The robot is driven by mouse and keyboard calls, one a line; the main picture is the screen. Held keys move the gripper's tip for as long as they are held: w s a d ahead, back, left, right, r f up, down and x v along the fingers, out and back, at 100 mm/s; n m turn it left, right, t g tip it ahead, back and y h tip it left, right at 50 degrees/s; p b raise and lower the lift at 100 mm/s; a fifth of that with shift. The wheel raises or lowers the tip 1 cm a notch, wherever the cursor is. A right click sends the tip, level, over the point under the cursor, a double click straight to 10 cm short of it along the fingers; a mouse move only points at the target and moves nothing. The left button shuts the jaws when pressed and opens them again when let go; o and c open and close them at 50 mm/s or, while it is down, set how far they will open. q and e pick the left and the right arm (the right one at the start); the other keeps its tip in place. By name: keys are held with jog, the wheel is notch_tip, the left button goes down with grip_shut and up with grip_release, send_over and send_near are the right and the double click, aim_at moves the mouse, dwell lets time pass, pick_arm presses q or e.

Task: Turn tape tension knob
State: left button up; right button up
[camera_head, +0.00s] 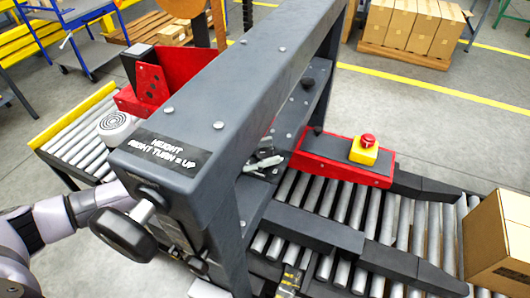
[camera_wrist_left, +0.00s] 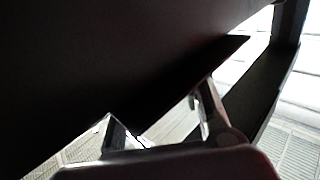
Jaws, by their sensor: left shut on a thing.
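My left arm comes in from the left in the head view and passes behind the dark machine frame (camera_head: 175,150), which hides most of the hand. A pale metal piece (camera_head: 264,163) shows in the frame opening; I cannot tell whether it is my fingers or a machine part. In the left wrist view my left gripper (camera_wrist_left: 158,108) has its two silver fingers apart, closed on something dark. I cannot make out the held thing clearly as the tape tension knob. Small black knobs (camera_head: 308,82) sit on the frame's inner side. My right gripper is not in view.
A black height crank knob (camera_head: 125,235) sticks out at the frame's near end, close to my left arm. A carton (camera_head: 497,245) sits on the rollers at right. Dark guide rails (camera_head: 315,228) flank the rollers.

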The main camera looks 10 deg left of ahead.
aim_at(265, 152)
pick_arm(q)
jog(key=m+g+h, duration=0.1)
jog(key=g, duration=0.1)
jog(key=shift+w+m+g, duration=0.1)
jog(key=shift+m+g, duration=0.2)
jog(key=shift+m, duration=0.1)
jog(key=shift+f+m+g+h+b, duration=0.1)
jog(key=shift+m+g+h+b, duration=0.5)
jog(key=shift+m+g, duration=0.45)
jog(key=m+g+b, duration=0.3)
jog(key=g+b, duration=0.1)
jog(key=g, duration=0.1)
jog(key=m+g+b, duration=0.3)
jog(key=g+b, duration=0.2)
jog(key=shift+f+g, duration=0.2)
jog(key=shift+g, duration=0.05)
jog(key=shift+r+m+g+y+b, duration=0.25)
jog(key=shift+m+g+y+b, duration=0.35)
jog(key=shift+m+g+b, duration=0.45)
jog(key=shift+b, duration=0.3)
jog(key=shift+r, duration=0.1)
jog(key=o, duration=1.1)
jog(key=shift+o, duration=0.2)
notch_tip(265, 152, up, 10)
jog(key=shift+f, duration=0.1)
